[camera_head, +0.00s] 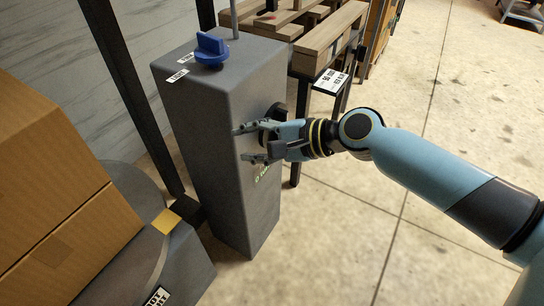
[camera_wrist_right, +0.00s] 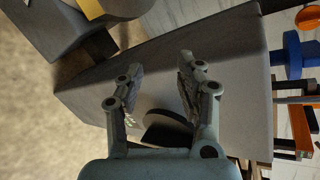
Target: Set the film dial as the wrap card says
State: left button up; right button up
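A grey upright post (camera_head: 225,160) stands left of centre in the head view. A blue knob (camera_head: 210,50) sits on its top, beside small white labels. A dark round knob (camera_head: 276,110) is on its side face, with green lettering (camera_head: 263,174) below it, too small to read. A white card (camera_head: 331,81) with black print hangs at the pallet's edge; it seems to show "50". My right gripper (camera_head: 238,145) is open in front of the side face. In the wrist view the dark knob (camera_wrist_right: 166,130) shows behind the open fingers (camera_wrist_right: 160,66). My left gripper is out of view.
Cardboard boxes (camera_head: 60,190) stand on a grey round base (camera_head: 130,270) at the left. A dark frame post (camera_head: 128,90) rises beside the grey post. Wooden pallets (camera_head: 325,40) are behind. The concrete floor (camera_head: 450,130) at the right is clear.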

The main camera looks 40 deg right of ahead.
jog(key=s+d+f+n+g+h, duration=0.1)
jog(key=s+d+f, duration=0.1)
jog(key=f, duration=0.7)
jog(key=shift+s+d+f+n+h+b, duration=0.15)
jog(key=shift+s+d+n+h+b, duration=0.2)
jog(key=shift+d, duration=0.25)
